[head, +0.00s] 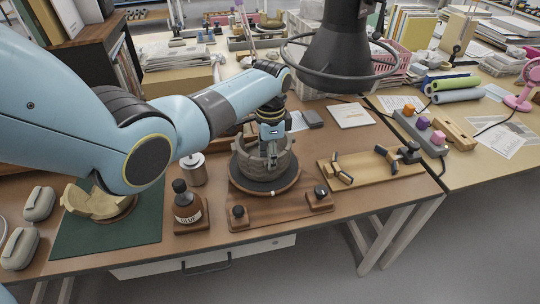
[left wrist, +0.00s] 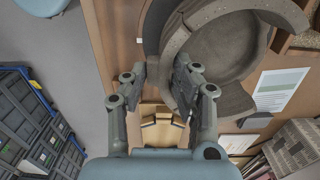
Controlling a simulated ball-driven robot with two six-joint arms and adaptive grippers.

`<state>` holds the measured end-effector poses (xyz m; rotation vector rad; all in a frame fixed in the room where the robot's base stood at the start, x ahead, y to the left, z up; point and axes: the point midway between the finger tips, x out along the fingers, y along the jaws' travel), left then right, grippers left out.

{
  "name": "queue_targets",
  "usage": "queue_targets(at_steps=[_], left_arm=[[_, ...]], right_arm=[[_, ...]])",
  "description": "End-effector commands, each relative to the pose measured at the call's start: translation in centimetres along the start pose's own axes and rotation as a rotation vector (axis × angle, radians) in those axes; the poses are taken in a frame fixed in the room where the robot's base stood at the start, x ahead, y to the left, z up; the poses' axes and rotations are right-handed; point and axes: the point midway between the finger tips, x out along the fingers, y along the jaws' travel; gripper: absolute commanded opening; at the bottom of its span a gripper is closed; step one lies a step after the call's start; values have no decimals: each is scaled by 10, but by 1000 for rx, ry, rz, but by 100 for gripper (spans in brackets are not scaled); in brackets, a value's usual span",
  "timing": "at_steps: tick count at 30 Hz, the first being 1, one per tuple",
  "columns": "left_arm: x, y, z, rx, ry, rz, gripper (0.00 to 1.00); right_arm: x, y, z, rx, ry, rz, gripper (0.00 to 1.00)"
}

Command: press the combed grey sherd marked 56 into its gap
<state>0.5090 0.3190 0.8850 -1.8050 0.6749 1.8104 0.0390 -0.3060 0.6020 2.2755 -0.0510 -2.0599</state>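The grey ribbed pot (head: 284,160) stands on a dark round turntable (head: 265,188) on the table. In the left wrist view the pot (left wrist: 225,45) shows from above, with a curved wall and a hollow inside. My left gripper (head: 271,160) reaches down at the pot's wall. In the left wrist view its two fingers (left wrist: 160,78) stand apart, with the right finger against or just over the pot's wall. The mark 56 is not readable, and I cannot tell the sherd from the wall. My right gripper is not in view.
A glue bottle (head: 188,210) and a metal tin (head: 193,170) stand left of the pot. A tan broken bowl (head: 100,203) lies on a green mat (head: 125,232). A wooden board (head: 375,172) with clamps lies to the right. A dark ringed fixture (head: 340,50) hangs above.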

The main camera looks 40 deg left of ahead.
Motion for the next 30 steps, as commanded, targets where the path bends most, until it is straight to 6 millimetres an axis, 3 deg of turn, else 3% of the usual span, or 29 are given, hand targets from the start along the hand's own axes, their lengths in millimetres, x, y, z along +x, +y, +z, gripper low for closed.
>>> queue_targets(at_steps=[1, 7, 17, 20, 30], left_arm=[[3, 2, 1, 0, -3, 4, 28], [2, 2, 1, 0, -2, 3, 54], [-3, 0, 0, 0, -1, 1, 54], [-14, 0, 0, 0, 0, 0, 54], [-88, 0, 0, 1, 1, -1, 54]], right_arm=[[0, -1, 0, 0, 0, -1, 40], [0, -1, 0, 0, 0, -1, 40], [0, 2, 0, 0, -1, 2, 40], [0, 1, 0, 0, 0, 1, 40], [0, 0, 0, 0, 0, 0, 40]])
